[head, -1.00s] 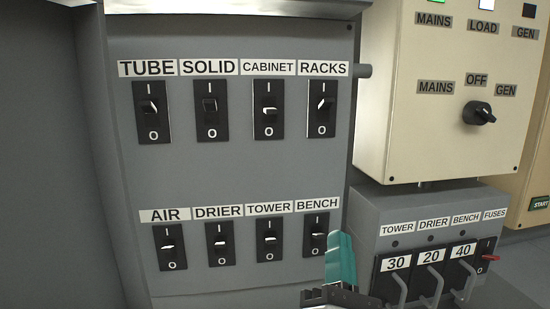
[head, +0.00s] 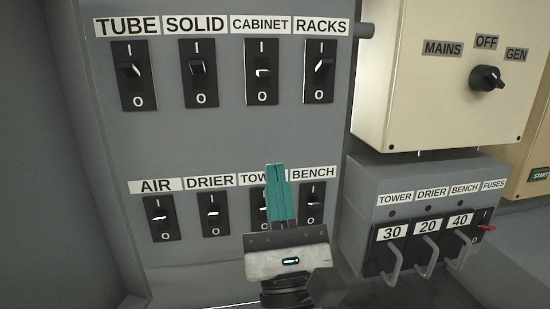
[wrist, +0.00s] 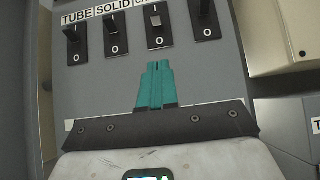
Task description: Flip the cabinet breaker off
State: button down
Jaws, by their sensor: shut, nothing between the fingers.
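The cabinet breaker (head: 263,72) is a black switch plate with I above and O below, third in the panel's upper row under its CABINET label (head: 260,24). Its lever shows a pale top face and appears tilted down toward O, unlike its upper-row neighbours. It also shows in the wrist view (wrist: 157,25), its label partly cut off. My gripper (head: 276,168) has teal fingers pressed together, empty, pointing up. In the head view the fingers cover part of the TOWER switch and lie below the cabinet breaker, apart from it. The wrist view shows the fingertips (wrist: 157,65) below that breaker too.
The TUBE (head: 134,75), SOLID (head: 200,75) and RACKS (head: 319,70) switches flank the breaker. A lower row holds AIR (head: 161,218), DRIER (head: 213,214), TOWER and BENCH (head: 312,205). A cream box (head: 445,100) and a grey fuse box (head: 372,190) stand right. Bare panel separates the rows.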

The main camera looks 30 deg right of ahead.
aim_at(265, 76)
jog(key=p+x, duration=0.3)
jog(key=x, duration=0.6)
jog(key=shift+s+a+r+p, duration=0.1)
jog(key=shift+s+r+p, duration=0.1)
jog(key=shift+p, duration=0.2)
jog(key=shift+s+r+p, duration=0.15)
jog(key=shift+r+p, duration=0.75)
jog(key=shift+r, duration=0.05)
jog(key=shift+r+p, duration=0.45)
jog(key=shift+r, duration=0.15)
jog(key=shift+s+a+r+p, duration=0.1)
jog(key=shift+s+r+p, duration=0.1)
jog(key=shift+r+p, duration=0.35)
jog(key=shift+s+a+r+p, duration=0.1)
jog(key=shift+s+r+p, duration=0.1)
jog(key=shift+r+p, duration=0.3)
jog(key=shift+f, duration=0.1)
